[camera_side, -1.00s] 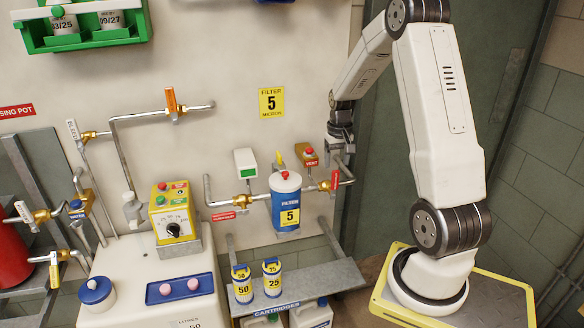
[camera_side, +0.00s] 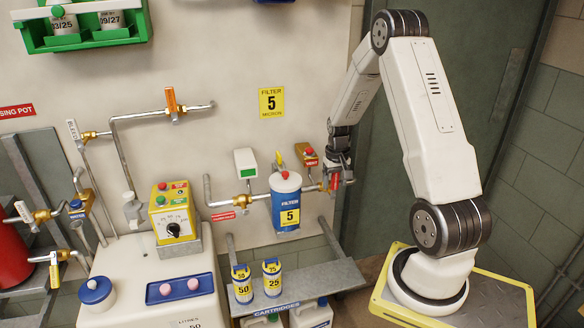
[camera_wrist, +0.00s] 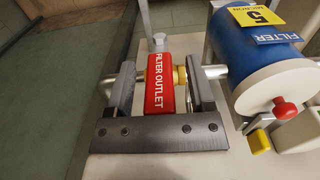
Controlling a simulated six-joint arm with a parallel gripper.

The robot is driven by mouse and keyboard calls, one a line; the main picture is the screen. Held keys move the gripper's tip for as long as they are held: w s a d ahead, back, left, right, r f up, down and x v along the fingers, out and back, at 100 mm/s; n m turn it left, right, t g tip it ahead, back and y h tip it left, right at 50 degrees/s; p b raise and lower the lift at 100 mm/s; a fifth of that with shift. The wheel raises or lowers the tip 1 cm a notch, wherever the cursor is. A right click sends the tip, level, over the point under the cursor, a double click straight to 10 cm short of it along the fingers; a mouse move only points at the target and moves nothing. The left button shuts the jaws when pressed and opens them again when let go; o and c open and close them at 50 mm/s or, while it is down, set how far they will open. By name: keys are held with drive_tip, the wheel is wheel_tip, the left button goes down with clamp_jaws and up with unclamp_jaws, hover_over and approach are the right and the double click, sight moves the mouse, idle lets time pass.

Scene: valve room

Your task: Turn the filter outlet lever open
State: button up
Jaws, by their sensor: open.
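The red filter outlet lever (camera_wrist: 160,92), labelled FILTER OUTLET, sits on a brass valve on the pipe right of the blue filter housing (camera_side: 286,205). In the wrist view it lies crosswise to the pipe (camera_wrist: 214,71). My gripper (camera_wrist: 160,66) is open, with one finger on each side of the lever. Gaps show between lever and fingers, wider on the right. In the side view my gripper (camera_side: 338,172) is at the outlet valve and partly hides it; only some of the red lever (camera_side: 333,182) shows.
The filter housing (camera_wrist: 262,58) stands close to the right finger in the wrist view. The red vent tag (camera_side: 306,156) and a yellow lever (camera_side: 279,158) are just left of my gripper in the side view. A cartridge shelf (camera_side: 315,283) is below.

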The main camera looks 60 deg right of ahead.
clamp_jaws()
idle(1.4)
